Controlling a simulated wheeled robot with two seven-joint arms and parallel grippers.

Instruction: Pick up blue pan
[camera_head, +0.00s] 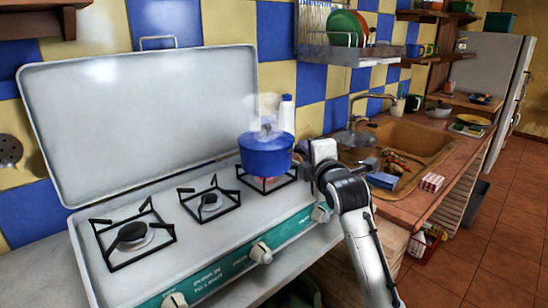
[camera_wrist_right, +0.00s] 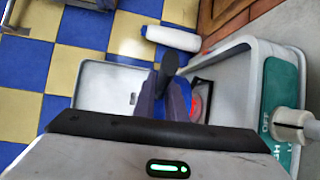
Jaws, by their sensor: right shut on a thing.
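The blue pan (camera_head: 265,160) sits over the right-hand burner of the white stove (camera_head: 100,270), upright, with steam rising above it. A red glow shows beneath it. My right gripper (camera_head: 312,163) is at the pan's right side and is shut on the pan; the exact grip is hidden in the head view. In the right wrist view the blue pan (camera_wrist_right: 176,98) shows only in part, behind the dark gripper body, and the red burner glow is beside it. My left gripper is not in view.
The raised stove lid (camera_head: 140,120) stands behind the burners. A white bottle (camera_head: 287,114) is behind the pan. A sink (camera_head: 405,150) with dishes is at right. A dish rack (camera_head: 355,45) hangs above. The left and middle burners are empty.

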